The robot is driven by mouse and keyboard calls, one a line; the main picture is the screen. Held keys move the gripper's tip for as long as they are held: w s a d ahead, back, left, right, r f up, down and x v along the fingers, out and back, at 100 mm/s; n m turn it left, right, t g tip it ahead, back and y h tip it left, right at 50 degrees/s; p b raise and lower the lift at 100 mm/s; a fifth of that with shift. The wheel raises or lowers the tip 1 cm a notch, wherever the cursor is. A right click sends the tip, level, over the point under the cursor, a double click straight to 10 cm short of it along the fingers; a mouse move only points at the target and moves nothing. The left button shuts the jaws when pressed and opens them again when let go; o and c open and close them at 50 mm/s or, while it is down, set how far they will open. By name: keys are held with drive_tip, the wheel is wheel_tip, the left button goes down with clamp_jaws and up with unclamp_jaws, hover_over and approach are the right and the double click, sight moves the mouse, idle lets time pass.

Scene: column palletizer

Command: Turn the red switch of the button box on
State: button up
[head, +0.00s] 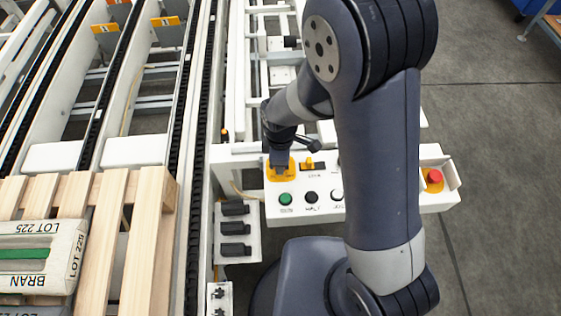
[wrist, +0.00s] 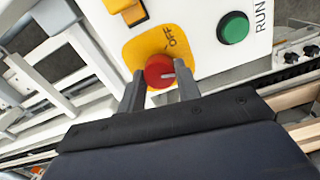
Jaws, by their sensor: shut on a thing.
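The white button box (head: 308,213) stands in front of me. Its red switch (wrist: 159,71) is a round knob with a pale mark, on a yellow plate (wrist: 146,47) with the word OFF beside it. My gripper (wrist: 160,84) is shut on the red switch, one finger on either side of it. In the head view my gripper (head: 279,166) comes down onto the yellow plate (head: 270,175) and hides the switch. The pale mark points to the right in the wrist view, not straight at the word OFF.
A green RUN button (wrist: 233,28) is beside the plate, and it also shows in the head view (head: 285,198) with a black button (head: 311,197). A red emergency button (head: 434,176) is at the box's right end. A pallet (head: 148,215) with a BRAN sack (head: 40,257) is left.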

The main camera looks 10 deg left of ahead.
drive_tip(key=m+b, duration=0.2)
drive_tip(key=m, duration=0.4)
idle(0.7)
drive_tip(key=o, duration=1)
drive_tip(key=shift+r, duration=0.1)
wheel_tip(320, 180, up, 11)
drive_tip(key=shift+f, duration=0.15)
drive_tip(key=shift+f, duration=0.15)
wheel_tip(320, 180, down, 11)
drive_tip(key=shift+r, duration=0.2)
